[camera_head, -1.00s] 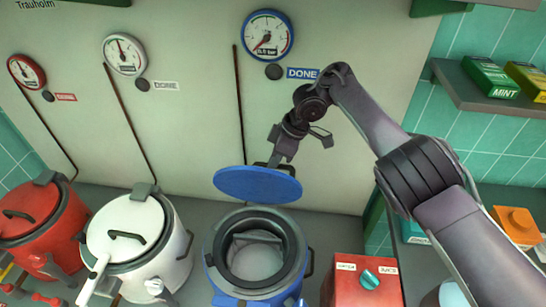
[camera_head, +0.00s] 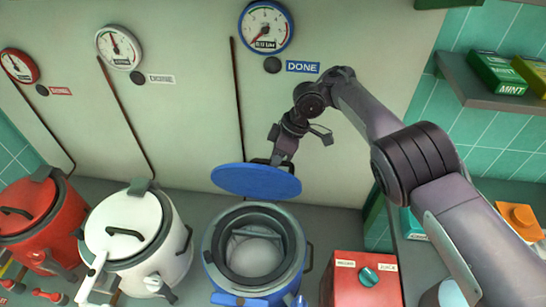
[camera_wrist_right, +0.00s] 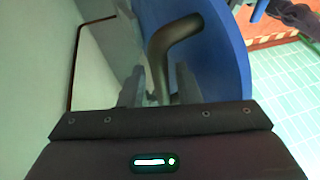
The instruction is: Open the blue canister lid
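The blue canister (camera_head: 212,276) stands in the middle of the counter, its round mouth uncovered with a pale interior. Its blue lid (camera_head: 256,181) is raised and tilted at the back of the mouth. My left gripper is out of view.
A white canister (camera_head: 128,226) and a red canister (camera_head: 35,215) with closed lids stand to the left. A red box with a teal knob (camera_head: 364,290) stands close on the right. The wall with gauges is right behind. A shelf (camera_head: 480,88) holds boxes.

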